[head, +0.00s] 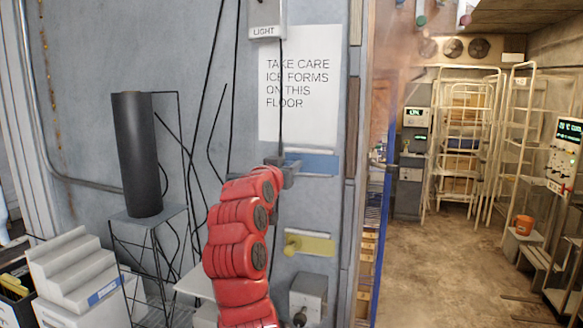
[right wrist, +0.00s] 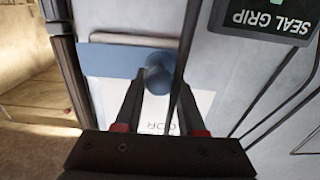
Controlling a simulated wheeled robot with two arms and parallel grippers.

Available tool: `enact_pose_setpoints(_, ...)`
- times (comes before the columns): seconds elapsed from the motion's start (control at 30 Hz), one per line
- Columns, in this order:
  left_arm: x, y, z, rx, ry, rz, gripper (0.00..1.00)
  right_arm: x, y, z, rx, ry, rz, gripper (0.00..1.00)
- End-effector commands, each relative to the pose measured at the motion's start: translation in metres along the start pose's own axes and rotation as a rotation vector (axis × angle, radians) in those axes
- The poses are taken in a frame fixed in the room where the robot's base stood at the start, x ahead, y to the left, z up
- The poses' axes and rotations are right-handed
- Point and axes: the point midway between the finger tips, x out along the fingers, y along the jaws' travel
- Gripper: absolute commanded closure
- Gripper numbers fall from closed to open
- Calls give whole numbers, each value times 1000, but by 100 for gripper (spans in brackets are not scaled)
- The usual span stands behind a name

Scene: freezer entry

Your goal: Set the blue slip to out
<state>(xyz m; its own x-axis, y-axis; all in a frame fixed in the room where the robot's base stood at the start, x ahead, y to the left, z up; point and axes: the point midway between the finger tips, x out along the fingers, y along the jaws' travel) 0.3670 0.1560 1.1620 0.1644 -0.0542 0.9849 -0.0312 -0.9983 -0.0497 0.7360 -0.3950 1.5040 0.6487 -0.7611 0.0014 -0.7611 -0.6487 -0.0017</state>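The blue slip (head: 315,163) is a flat blue plate on the grey wall, just below the paper sign. In the right wrist view, the blue slip (right wrist: 108,64) has a round blue knob (right wrist: 158,72) near its end. My right gripper (head: 284,172) is at the slip's left end and hides the knob in the head view. In the right wrist view, the right gripper's (right wrist: 162,85) two fingers stand apart, one on either side of the knob. I cannot tell whether they touch it. My left gripper is not in view.
A yellow slip (head: 316,245) with a yellow knob is lower on the wall. A paper sign (head: 298,85) hangs above. A black roll (head: 137,150) stands on a wire stand at left. The doorway at right opens onto a room with wire racks (head: 463,150) and clear floor (head: 430,265).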

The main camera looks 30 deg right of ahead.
Motion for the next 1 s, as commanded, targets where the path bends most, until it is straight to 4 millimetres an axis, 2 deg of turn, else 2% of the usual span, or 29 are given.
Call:
enact_pose_setpoints(0.03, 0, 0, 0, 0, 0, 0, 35, -1, -2, -1, 1, 2, -5, 54)
enact_pose_setpoints(0.13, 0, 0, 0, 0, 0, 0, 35, -1, -2, -1, 1, 1, -4, 36)
enact_pose_setpoints(0.43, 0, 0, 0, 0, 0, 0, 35, -1, -1, 0, 0, -1, -2, 35)
enact_pose_setpoints(0.57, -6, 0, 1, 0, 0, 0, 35, -10, -2, 2, 0, 1, -3, 35)
enact_pose_setpoints(0.67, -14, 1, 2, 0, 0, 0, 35, -28, -2, 4, 2, 3, -5, 35)
enact_pose_setpoints(1.0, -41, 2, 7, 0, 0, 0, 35, -118, -3, 4, 3, 1, -8, 35)
